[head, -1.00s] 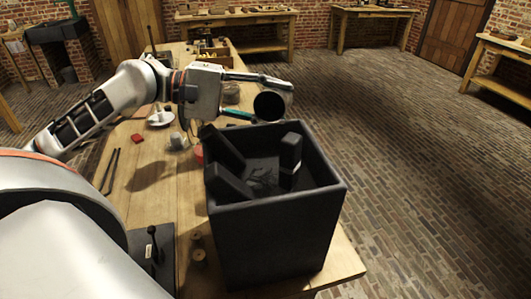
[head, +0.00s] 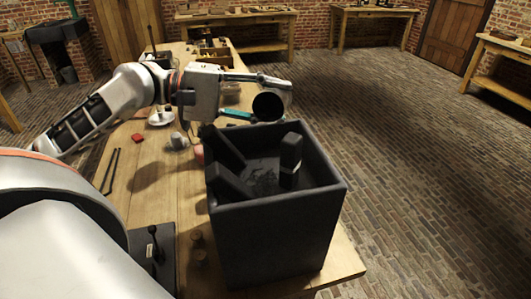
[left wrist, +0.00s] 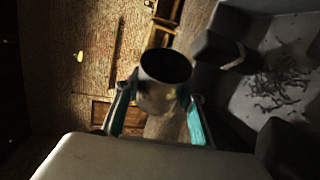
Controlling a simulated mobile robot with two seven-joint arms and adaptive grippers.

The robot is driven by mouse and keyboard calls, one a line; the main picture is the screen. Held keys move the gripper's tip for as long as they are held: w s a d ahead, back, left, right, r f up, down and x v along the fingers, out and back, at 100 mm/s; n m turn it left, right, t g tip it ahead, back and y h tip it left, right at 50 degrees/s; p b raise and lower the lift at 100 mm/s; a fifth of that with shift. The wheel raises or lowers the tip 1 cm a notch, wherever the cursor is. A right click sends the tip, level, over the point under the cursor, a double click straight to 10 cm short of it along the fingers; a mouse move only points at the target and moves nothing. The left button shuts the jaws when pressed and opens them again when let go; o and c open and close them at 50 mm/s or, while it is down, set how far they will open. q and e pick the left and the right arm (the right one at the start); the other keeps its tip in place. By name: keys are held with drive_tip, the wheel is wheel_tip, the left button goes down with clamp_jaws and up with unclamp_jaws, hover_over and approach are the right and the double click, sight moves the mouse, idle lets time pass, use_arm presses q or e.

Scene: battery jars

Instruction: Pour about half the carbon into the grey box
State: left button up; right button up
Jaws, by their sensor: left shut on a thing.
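My left gripper (head: 256,98) is shut on a grey metal cup, whose dark mouth (head: 269,107) faces the head camera. The cup is tipped well over, at or above the far rim of the grey box (head: 275,238). In the left wrist view the cup (left wrist: 163,92) sits between the two fingers (left wrist: 158,112). The open grey box stands at the near end of the bench. Dark carbon bits (head: 262,182) lie on its floor; they also show in the left wrist view (left wrist: 275,88). The cup's inside is too dark to tell what it holds. My right gripper is not in view.
Inside the box are several dark upright or leaning blocks (head: 291,160). The wooden bench (head: 150,200) carries a small red piece (head: 137,138), a white dish (head: 161,119), black tongs (head: 110,170) and small round weights (head: 198,258). The brick floor to the right is clear.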

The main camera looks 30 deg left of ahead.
use_arm(q)
drive_tip(key=shift+d, duration=0.1)
drive_tip(key=shift+w, duration=0.1)
drive_tip(key=shift+s+r, duration=0.1)
drive_tip(key=shift+s, duration=0.1)
drive_tip(key=shift+w, duration=0.15)
drive_tip(key=shift+s+m, duration=0.2)
drive_tip(key=shift+m, duration=0.1)
drive_tip(key=shift+w, duration=0.1)
